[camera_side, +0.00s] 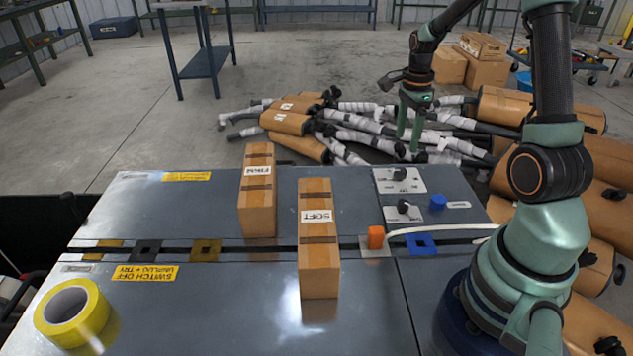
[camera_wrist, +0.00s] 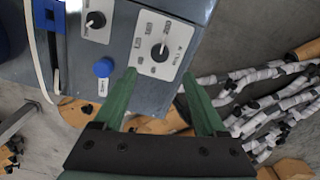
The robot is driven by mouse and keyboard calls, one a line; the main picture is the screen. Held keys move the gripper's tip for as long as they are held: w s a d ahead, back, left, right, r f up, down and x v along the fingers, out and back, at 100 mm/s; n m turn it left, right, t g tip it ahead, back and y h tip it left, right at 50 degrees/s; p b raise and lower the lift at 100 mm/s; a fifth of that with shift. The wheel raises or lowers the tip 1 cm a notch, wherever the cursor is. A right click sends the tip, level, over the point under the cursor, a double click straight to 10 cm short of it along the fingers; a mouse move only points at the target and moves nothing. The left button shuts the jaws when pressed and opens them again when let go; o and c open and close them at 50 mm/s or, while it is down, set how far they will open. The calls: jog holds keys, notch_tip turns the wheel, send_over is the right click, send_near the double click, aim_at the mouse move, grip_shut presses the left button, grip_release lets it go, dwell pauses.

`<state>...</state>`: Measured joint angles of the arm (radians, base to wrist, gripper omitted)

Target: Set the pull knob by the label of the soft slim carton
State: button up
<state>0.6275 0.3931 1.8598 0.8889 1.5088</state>
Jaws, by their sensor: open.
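A slim brown carton (camera_side: 318,265) labelled SOFT stands on the grey bench top. A second slim carton (camera_side: 257,218), labelled FIRM, stands behind it to the left. Two light plates with black knobs sit at the bench's right: a rear knob (camera_side: 400,174) and a front knob (camera_side: 403,206). In the wrist view, the nearer knob (camera_wrist: 160,52) has small printed marks around it, and the other knob (camera_wrist: 96,19) is at upper left. I cannot tell which is called pull. My gripper (camera_side: 409,143) is open and empty, above the rear plate; its fingertips (camera_wrist: 158,74) frame the nearer knob's plate.
A blue button (camera_side: 438,202) sits right of the front knob. A yellow tape roll (camera_side: 72,313) is at the front left. Wrapped mufflers (camera_side: 290,122) are piled beyond the bench.

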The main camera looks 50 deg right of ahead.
aim_at(401, 170)
notch_tip(401, 170, down, 9)
jog(key=shift+f, duration=0.15)
dwell(0.4)
grip_shut()
